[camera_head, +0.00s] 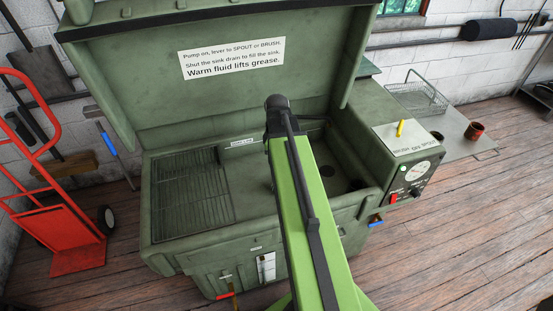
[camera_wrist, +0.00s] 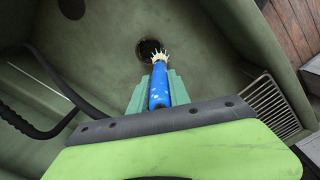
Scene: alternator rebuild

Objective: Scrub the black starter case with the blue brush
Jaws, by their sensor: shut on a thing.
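The blue brush (camera_wrist: 158,88) is in my gripper (camera_wrist: 157,84), between the two pale green fingers in the wrist view. Its pale bristles point away from me, at a dark round opening (camera_wrist: 148,47) in or on the sink floor. I cannot tell whether that opening is the drain or the case, or whether the bristles touch it. In the head view my arm hides the gripper and brush. A small dark object (camera_head: 357,184) sits at the right of the sink; I cannot tell if it is the black starter case.
The green parts washer (camera_head: 165,250) has its lid (camera_head: 235,100) raised. A slatted grate (camera_head: 190,195) lies at the left of its basin. The control box (camera_head: 400,165) stands at the right, before a side table with a wire basket (camera_head: 418,98) and a reddish pot (camera_head: 475,131). A red hand truck (camera_head: 75,215) stands left.

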